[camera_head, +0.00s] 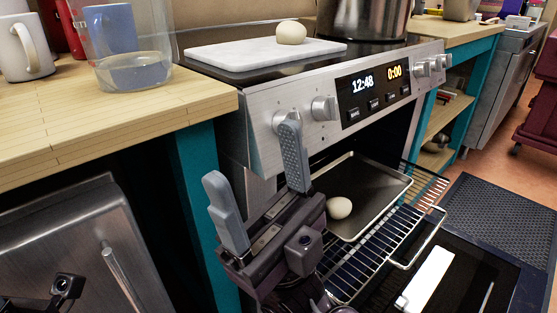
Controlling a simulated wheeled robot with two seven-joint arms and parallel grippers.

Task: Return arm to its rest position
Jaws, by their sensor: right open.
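My right gripper (258,190) is open and empty, its two grey fingers spread and pointing up in front of the stove's left edge. It is left of the baking tray (385,187), which lies on the pulled-out oven rack (420,200). A pale dough ball (339,208) rests on the tray just right of the gripper, apart from the fingers. At the lower left, a small dark part of my body shows, but the left gripper's fingers cannot be seen.
The oven door (455,265) is folded down. A second dough ball (291,32) sits on a white board (250,53) on the stovetop, next to a large pot (362,18). A glass pitcher (128,50) and white mug (24,52) stand on the wooden counter (100,105).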

